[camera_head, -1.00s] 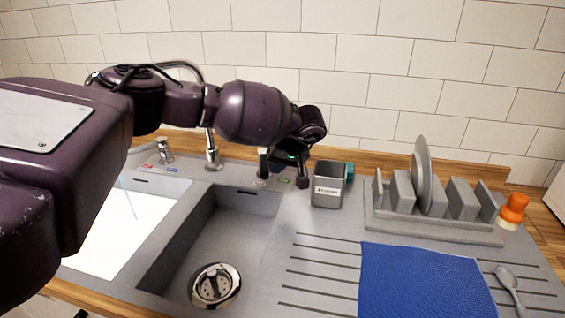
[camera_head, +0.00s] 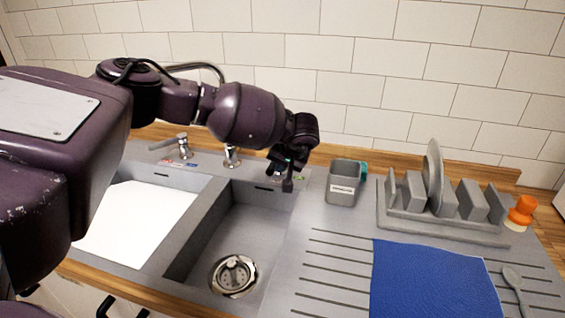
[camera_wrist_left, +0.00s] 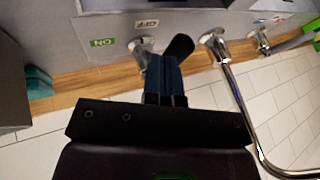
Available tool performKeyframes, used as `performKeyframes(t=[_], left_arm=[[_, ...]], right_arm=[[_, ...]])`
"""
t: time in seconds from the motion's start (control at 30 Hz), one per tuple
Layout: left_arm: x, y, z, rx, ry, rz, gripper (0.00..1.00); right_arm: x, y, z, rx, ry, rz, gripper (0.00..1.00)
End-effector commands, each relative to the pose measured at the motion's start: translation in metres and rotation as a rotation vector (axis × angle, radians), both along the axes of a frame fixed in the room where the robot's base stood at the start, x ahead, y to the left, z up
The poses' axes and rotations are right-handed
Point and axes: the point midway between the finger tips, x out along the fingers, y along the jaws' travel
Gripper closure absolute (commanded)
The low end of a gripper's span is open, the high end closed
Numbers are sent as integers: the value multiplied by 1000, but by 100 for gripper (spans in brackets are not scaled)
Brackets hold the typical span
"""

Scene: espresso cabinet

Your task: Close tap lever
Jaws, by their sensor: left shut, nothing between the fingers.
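My left gripper's blue fingers (camera_wrist_left: 165,76) are shut and empty. They lie right beside the lever and overlap its base in the wrist view; I cannot tell whether they touch. The chrome tap (camera_head: 231,156) stands just left of the gripper. My right gripper is not in view.
A grey cup (camera_head: 342,190) stands right of the gripper, with a teal sponge behind it. A dish rack (camera_head: 440,229), an orange-topped item (camera_head: 520,211), a blue cloth (camera_head: 430,285) and a spoon (camera_head: 514,286) are farther right. Another tap (camera_head: 183,143) stands left. The wall is close behind.

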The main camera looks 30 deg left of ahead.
Motion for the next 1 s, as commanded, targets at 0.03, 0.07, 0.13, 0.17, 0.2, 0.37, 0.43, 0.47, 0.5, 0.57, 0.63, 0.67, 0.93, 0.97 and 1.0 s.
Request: performKeyframes(t=[0.03, 0.07, 0.13, 0.17, 0.2, 0.37, 0.43, 0.47, 0.5, 0.57, 0.63, 0.67, 0.93, 0.97, 1.0], left_arm=[[0, 1, -1, 1, 2, 2, 100], [0, 1, -2, 1, 2, 2, 100], [0, 1, -2, 2, 2, 3, 100], [0, 1, -1, 2, 2, 3, 100], [0, 1, -1, 1, 1, 4, 100], [-2, -5, 9, 0, -1, 2, 100], [-5, -10, 19, 0, -2, 2, 100], [-6, -13, 23, -1, -3, 1, 100], [-8, -16, 29, -1, -4, 1, 100], [-10, -22, 39, -1, -4, 0, 100], [-14, -28, 50, 0, -2, 0, 100], [-15, -31, 54, -1, -3, -1, 100], [-24, -49, 84, -1, -3, -1, 100], [-25, -51, 86, -1, -3, -1, 100], [-26, -52, 88, -1, -3, -1, 100]], right_arm=[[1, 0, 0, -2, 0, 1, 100], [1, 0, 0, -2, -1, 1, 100], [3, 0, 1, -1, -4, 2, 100], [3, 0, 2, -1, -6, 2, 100], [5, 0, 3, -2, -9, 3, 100], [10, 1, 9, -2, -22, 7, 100], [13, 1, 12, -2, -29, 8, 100], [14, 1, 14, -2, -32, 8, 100], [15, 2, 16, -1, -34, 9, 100], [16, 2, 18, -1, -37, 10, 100], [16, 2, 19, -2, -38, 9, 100], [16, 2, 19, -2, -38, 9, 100], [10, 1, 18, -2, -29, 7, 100], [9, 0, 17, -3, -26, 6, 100], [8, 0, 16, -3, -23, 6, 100]])
